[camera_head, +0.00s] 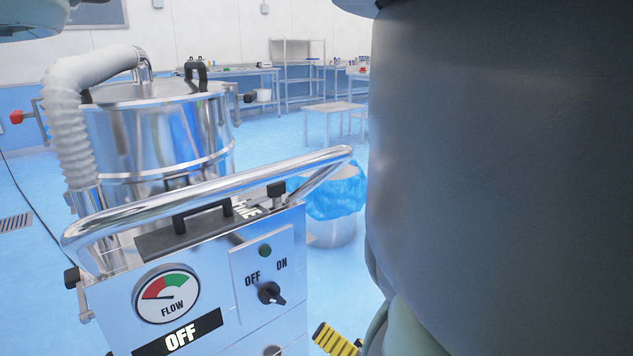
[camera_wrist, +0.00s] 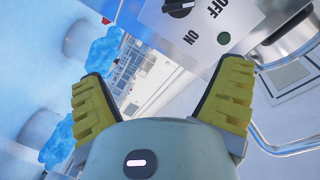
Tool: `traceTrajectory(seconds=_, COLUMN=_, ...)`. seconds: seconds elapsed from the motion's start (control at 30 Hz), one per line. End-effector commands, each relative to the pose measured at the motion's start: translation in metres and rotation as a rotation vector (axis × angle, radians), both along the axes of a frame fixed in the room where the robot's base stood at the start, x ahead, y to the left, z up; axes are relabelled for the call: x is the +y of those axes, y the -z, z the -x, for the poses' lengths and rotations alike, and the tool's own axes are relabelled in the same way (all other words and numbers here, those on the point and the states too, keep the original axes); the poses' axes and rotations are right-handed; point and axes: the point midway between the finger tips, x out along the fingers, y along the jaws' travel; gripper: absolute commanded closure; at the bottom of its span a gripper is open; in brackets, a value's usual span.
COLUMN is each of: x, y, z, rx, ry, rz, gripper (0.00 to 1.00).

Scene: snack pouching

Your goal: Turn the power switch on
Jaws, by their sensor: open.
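The power switch is a black rotary knob (camera_head: 269,293) on a white plate below the words OFF and ON, on the front of a steel machine (camera_head: 270,325). A dark green lamp (camera_head: 265,251) sits above the words. A black label (camera_head: 180,334) reads OFF. My gripper (camera_head: 335,340) shows only in part at the bottom, right of the panel and apart from it. In the wrist view my gripper (camera_wrist: 166,75) is open and empty, with yellow ridged fingers. The knob (camera_wrist: 180,8) is there at the top edge, partly cut off, beyond the fingertips.
A round flow gauge (camera_head: 166,294) is left of the switch, its needle in the red. A chrome handrail (camera_head: 210,193) juts above the panel. A bin with a blue liner (camera_head: 335,195) stands behind. My dark body part blocks the right side.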

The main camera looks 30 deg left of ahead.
Motion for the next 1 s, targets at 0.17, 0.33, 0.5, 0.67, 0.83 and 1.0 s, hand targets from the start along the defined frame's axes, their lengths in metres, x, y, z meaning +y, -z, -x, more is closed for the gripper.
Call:
traceTrajectory(seconds=0.17, x=0.009, y=0.014, z=0.013, rx=-0.096, ry=-0.088, rz=-0.069, gripper=0.08)
traceTrajectory(seconds=0.33, x=0.015, y=0.009, z=0.016, rx=-0.126, ry=-0.115, rz=-0.089, gripper=0.08)
traceTrajectory(seconds=0.5, x=0.031, y=0.007, z=0.012, rx=-0.124, ry=-0.124, rz=-0.093, gripper=0.08)
traceTrajectory(seconds=0.67, x=0.058, y=0.005, z=0.001, rx=-0.124, ry=-0.128, rz=-0.092, gripper=0.08)
traceTrajectory(seconds=0.83, x=0.090, y=0.006, z=-0.010, rx=-0.122, ry=-0.130, rz=-0.091, gripper=0.08)
traceTrajectory(seconds=1.0, x=0.115, y=0.007, z=-0.022, rx=-0.124, ry=-0.127, rz=-0.089, gripper=0.08)
